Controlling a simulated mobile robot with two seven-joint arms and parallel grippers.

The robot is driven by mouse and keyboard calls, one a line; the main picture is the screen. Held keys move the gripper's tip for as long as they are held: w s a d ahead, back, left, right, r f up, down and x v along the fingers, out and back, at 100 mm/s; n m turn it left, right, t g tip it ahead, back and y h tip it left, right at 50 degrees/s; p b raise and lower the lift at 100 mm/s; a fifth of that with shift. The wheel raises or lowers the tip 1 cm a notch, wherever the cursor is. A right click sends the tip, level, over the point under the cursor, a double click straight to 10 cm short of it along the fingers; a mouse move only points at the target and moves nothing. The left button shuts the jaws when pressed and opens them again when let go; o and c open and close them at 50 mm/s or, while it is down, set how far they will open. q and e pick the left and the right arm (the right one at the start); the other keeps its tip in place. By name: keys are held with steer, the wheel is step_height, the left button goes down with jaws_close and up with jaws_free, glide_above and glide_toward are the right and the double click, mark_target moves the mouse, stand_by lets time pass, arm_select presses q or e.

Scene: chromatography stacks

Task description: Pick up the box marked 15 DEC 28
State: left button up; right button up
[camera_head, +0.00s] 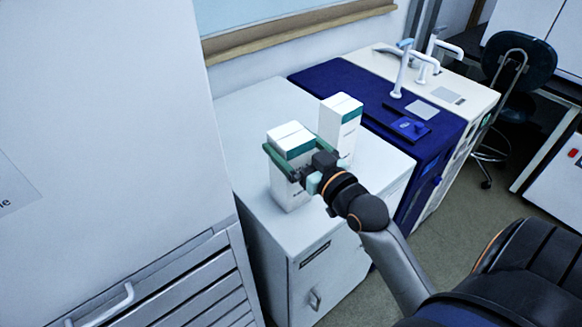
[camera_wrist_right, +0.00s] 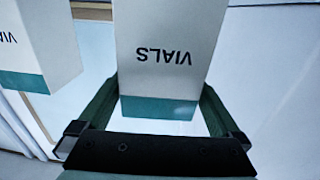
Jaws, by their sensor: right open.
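Two white boxes with teal bands stand upright on a white cabinet: a nearer left box (camera_head: 284,190) and a right box (camera_head: 340,113) behind it. No date such as 15 DEC 28 is readable on either, so I cannot tell which is marked so. My right gripper (camera_head: 293,146) is open, with its green fingers on either side of the left box near its top. In the right wrist view a box (camera_wrist_right: 162,75) marked VIALS, upside down there, lies between the fingers (camera_wrist_right: 158,88). Another box (camera_wrist_right: 35,45) is at upper left. My left gripper is not in view.
The white cabinet top (camera_head: 245,117) is otherwise bare. A tall grey-white cabinet with drawers (camera_head: 170,290) stands at left. A blue-topped unit (camera_head: 345,78) with white taps (camera_head: 402,65) adjoins at right. A dark chair (camera_head: 520,58) stands farther right.

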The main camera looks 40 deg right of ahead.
steer(key=shift+w, duration=1.75)
jaws_close()
